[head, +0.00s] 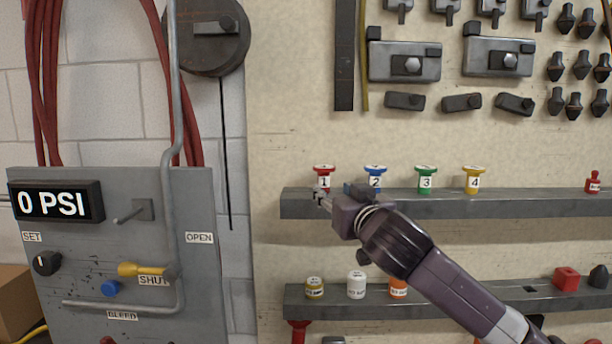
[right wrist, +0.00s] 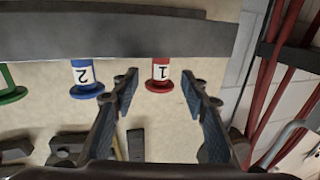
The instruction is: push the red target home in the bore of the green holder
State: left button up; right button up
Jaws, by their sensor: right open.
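A red flanged piece marked 1 (head: 323,177) stands upright on the upper shelf. A green flanged piece marked 3 (head: 426,179) stands further right on that shelf. I cannot tell whether these are the red target and the green holder; no bore shows. My right gripper (head: 337,195) is at the shelf's front edge, just below the red piece in the head view. In the right wrist view the picture is upside down; the gripper (right wrist: 161,80) is open, with the red piece (right wrist: 160,72) showing between its fingertips, no contact visible. My left gripper is out of view.
A blue piece marked 2 (head: 375,174) stands close beside the red one, and a yellow piece marked 4 (head: 473,180) is further right. The upper shelf (head: 540,205) is bare between there and a small red item (head: 592,182). A grey control panel (head: 200,285) stands left.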

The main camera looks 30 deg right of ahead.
aim_at(326, 177)
jog(key=shift+w+r, duration=0.2)
jog(key=shift+w, duration=0.05)
jog(key=shift+w+r, duration=0.15)
jog(key=shift+w, duration=0.1)
jog(key=shift+w+d+r+p, duration=0.2)
jog(key=shift+w+r+p, duration=0.1)
jog(key=shift+w+p, duration=0.3)
jog(key=p+x, duration=0.1)
jog(key=x, duration=0.2)
jog(key=p+x, duration=0.1)
jog(key=shift+w+d+r+p, duration=0.1)
jog(key=shift+w+r+p, duration=0.15)
jog(key=shift+r+p, duration=0.1)
jog(key=shift+w+d, duration=0.1)
jog(key=shift+w, duration=0.25)
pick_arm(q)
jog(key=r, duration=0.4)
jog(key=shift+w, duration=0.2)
pick_arm(e)
jog(key=shift+f, duration=0.1)
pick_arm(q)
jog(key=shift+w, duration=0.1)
pick_arm(e)
grip_shut()
